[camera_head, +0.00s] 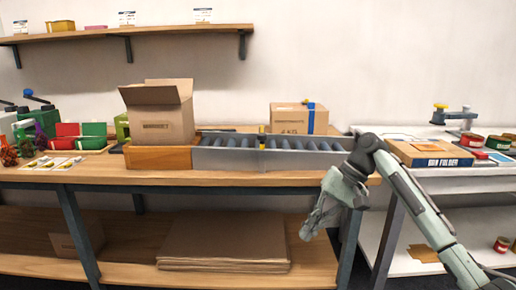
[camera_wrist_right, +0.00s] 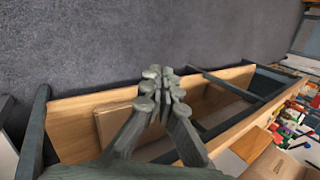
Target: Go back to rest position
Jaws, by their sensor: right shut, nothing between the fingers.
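My right gripper (camera_head: 312,228) hangs in front of the table's front edge in the head view, pointing down and to the left. It is shut and empty. In the right wrist view its fingers (camera_wrist_right: 160,88) are together, with the grey floor (camera_wrist_right: 150,35) and the table's lower shelf (camera_wrist_right: 75,125) beyond them. It touches nothing that I can see. My left gripper does not show in the head view.
An open carton (camera_head: 160,118) and a roller conveyor (camera_head: 270,155) stand on the wooden table (camera_head: 200,178). A closed carton (camera_head: 298,118) is behind the conveyor. Flat cardboard (camera_head: 225,242) lies on the lower shelf. A white table (camera_head: 450,185) with a flat box (camera_head: 428,153) stands at right.

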